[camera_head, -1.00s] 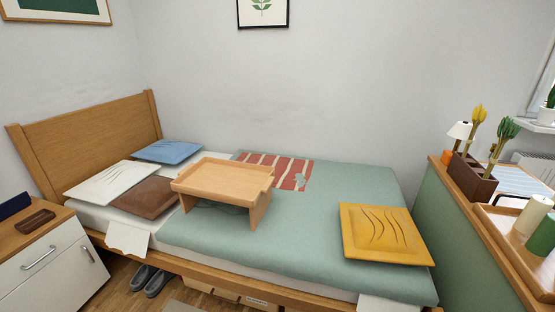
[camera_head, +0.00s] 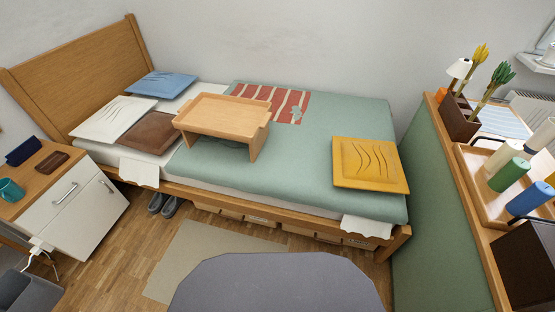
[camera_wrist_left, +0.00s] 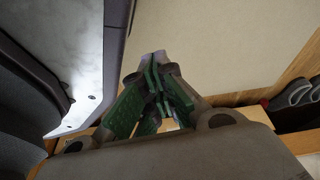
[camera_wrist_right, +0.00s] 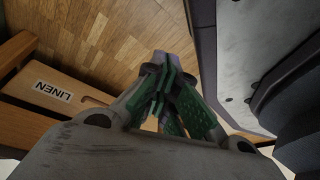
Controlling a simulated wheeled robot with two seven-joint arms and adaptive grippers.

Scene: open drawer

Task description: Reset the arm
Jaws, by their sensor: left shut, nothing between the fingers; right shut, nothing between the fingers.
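My left gripper (camera_wrist_left: 155,62) shows in the left wrist view with its green-padded fingers together and nothing between them. It hangs over a beige rug (camera_wrist_left: 215,45). My right gripper (camera_wrist_right: 165,62) shows in the right wrist view, also shut and empty, above the wooden floor (camera_wrist_right: 115,35). A box labelled LINEN (camera_wrist_right: 60,88) lies to its left in that view. Neither gripper nor arm shows in the head view, where the rounded grey shape at the bottom is probably part of my own body.
The bed (camera_head: 300,165) carries a wooden tray table (camera_head: 225,117) and several cushions. A white nightstand (camera_head: 75,210) stands at the left. A green-sided shelf (camera_head: 430,210) runs along the right.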

